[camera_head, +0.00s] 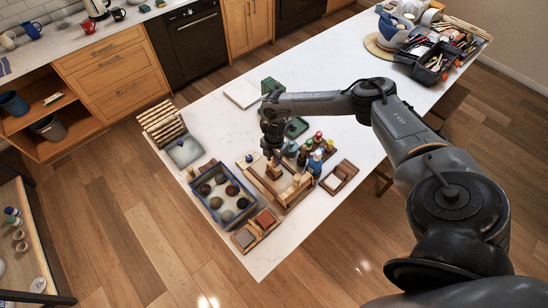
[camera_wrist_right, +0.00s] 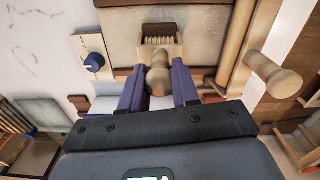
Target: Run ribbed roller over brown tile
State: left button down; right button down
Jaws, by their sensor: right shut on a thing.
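My right gripper (camera_head: 273,160) is over the wooden tray area in the middle of the near worktop. In the right wrist view, its two fingers (camera_wrist_right: 158,88) are shut on the pale wooden handle of the ribbed roller (camera_wrist_right: 160,42). The ribbed head points away from the gripper, over a beige-grey slab (camera_wrist_right: 205,22) with brown edging. I cannot tell whether the head touches it. Brown tiles (camera_head: 346,168) lie in a wooden holder to the right of the gripper. My left gripper is out of view.
A blue-grey crate (camera_head: 214,216) with round lumps stands left of the gripper. Small paint bottles (camera_head: 317,163) stand close on the right. A rolling pin (camera_wrist_right: 272,74) lies beside the slab. A holder with a red tile (camera_head: 266,218) is nearer. Bare white worktop (camera_head: 222,128) lies behind.

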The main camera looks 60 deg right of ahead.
jog(key=shift+f, duration=0.15)
jog(key=shift+w+a, duration=0.1)
jog(key=shift+a, duration=0.15)
jog(key=shift+w+a+p, duration=0.15)
jog(key=shift+a+p, duration=0.15)
jog(key=shift+a, duration=0.25)
dwell(0.5)
jog(key=shift+d, duration=0.15)
dwell(0.3)
jog(key=shift+d, duration=0.45)
dwell(0.3)
